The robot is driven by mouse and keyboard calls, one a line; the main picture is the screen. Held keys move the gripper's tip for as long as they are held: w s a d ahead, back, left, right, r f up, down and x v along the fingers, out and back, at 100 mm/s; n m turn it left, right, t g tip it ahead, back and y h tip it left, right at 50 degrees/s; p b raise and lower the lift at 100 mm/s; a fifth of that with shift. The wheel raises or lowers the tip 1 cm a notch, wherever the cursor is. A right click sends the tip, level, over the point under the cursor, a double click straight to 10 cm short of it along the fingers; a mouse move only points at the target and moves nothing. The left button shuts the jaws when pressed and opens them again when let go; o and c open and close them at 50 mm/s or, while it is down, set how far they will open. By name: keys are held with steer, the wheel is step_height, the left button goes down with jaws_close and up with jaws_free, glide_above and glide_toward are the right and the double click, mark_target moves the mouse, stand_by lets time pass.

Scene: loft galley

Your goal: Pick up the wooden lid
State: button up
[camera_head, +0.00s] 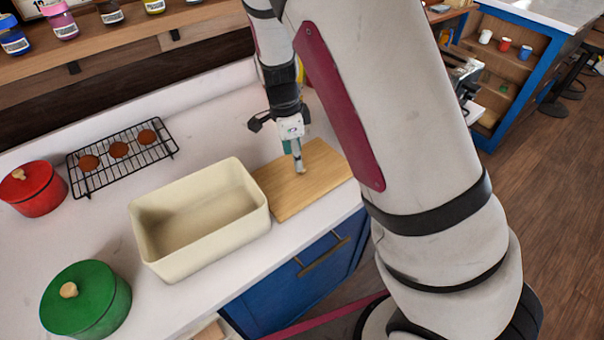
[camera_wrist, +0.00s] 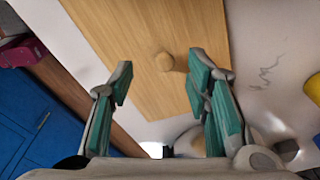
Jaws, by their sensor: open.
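The wooden lid (camera_head: 318,173) is a flat, light-brown board lying on the white counter, just right of the cream bin. In the wrist view the lid (camera_wrist: 140,35) fills the upper middle, with a small round wooden knob (camera_wrist: 165,61) on it. My gripper (camera_head: 299,168) is above the lid, pointing down. In the wrist view my gripper (camera_wrist: 160,75) is open, its two green-padded fingers apart with the knob showing between and just beyond the tips. In the head view the knob is hidden behind my gripper.
A cream open bin (camera_head: 180,247) stands directly left of the lid. A wire rack (camera_head: 103,161) with brown rounds, a red pot (camera_head: 38,196) and a green pot (camera_head: 92,308) are farther left. A yellow thing (camera_wrist: 313,89) shows at the wrist view's right edge.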

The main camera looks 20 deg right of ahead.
mark_target(288, 192)
steer(key=f, duration=0.1)
steer(key=d+f, duration=0.1)
steer(key=f, duration=0.2)
steer(key=shift+w+d+f+p, duration=0.15)
steer(key=shift+d+f+p, duration=0.05)
steer(key=shift+d+p, duration=0.15)
steer(key=shift+f, duration=0.45)
jaws_close()
